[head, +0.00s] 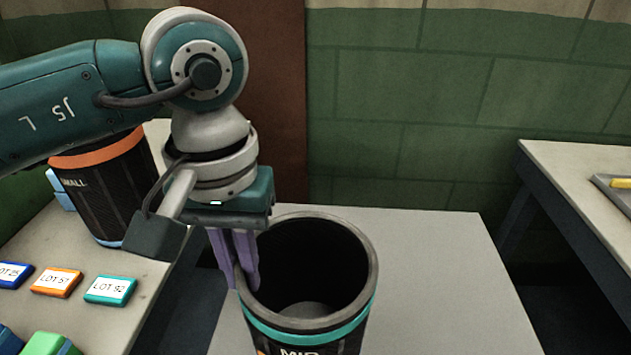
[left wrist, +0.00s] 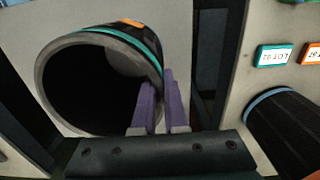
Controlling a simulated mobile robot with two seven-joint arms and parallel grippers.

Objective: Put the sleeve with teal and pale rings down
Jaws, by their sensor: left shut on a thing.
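The black sleeve with the teal ring (head: 308,333) is in the lower middle of the head view, its wide mouth facing up with a grey rim. Part of the lettering "MID" shows at the bottom edge; its lower end is out of view. It also shows in the left wrist view (left wrist: 70,100). My left gripper (head: 247,283) points down with its purple fingers shut on the left wall of this sleeve, one inside and one outside. I cannot tell whether the sleeve's base touches the pale grey table (head: 440,265). My right gripper is not in view.
A "SMALL" sleeve (head: 110,195) with orange and blue rings stands on the left table (head: 105,325). Blue, orange and teal lot tags (head: 110,291) lie there, with a green block (head: 45,343) in front. The grey table is clear right of the held sleeve. Another table (head: 570,160) stands right.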

